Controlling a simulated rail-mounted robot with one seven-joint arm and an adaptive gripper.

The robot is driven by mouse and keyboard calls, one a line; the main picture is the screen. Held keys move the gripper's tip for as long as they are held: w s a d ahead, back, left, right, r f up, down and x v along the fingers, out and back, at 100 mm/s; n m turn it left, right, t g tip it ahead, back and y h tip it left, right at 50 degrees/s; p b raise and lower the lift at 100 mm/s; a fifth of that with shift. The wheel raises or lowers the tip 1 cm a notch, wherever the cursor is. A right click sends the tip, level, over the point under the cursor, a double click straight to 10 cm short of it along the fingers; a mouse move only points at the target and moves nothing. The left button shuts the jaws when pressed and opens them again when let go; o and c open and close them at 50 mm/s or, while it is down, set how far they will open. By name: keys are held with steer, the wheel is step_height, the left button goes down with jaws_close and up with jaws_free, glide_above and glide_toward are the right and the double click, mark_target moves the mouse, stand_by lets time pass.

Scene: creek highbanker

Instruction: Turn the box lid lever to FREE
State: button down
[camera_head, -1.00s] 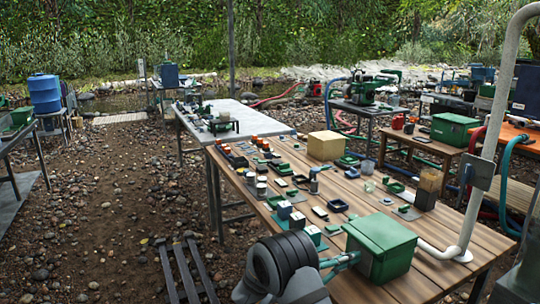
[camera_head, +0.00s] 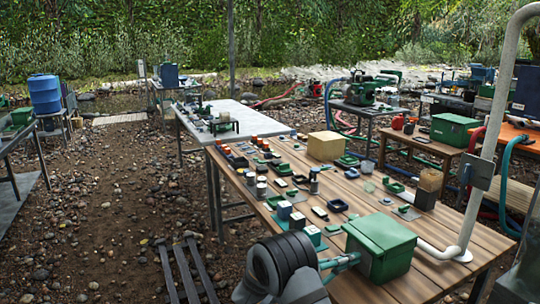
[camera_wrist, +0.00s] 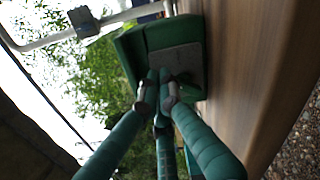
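The green box (camera_head: 382,246) with its lid closed stands at the near end of the wooden table. In the wrist view the box (camera_wrist: 131,52) shows a grey panel (camera_wrist: 178,60) on the side facing me. My gripper (camera_head: 356,258) is at the left side of the box in the head view. In the wrist view my teal gripper fingers (camera_wrist: 159,76) come together, tips almost touching, in front of the panel. A small dark part (camera_wrist: 184,78) shows just right of the tips; I cannot tell if it is the lever. The lever and its marking are not clearly visible.
The wooden table (camera_head: 432,270) carries several small parts left of and behind the box. A cardboard-coloured box (camera_head: 326,146) stands farther back. A thick pale pipe (camera_head: 484,165) rises close on the right of the green box. The ground left of the table is mostly open.

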steer(key=shift+s+f, duration=0.1)
steer(key=shift+f, duration=0.15)
steer(key=shift+s+d+f, duration=0.15)
steer(key=shift+s+f, duration=0.05)
steer(key=shift+f, duration=0.25)
steer(key=shift+s+d+r+p, duration=0.2)
steer(key=shift+s+r+p, duration=0.05)
steer(key=shift+s+p, duration=0.15)
steer(key=p+v, duration=0.1)
steer(key=v, duration=0.5)
steer(key=shift+f, duration=0.15)
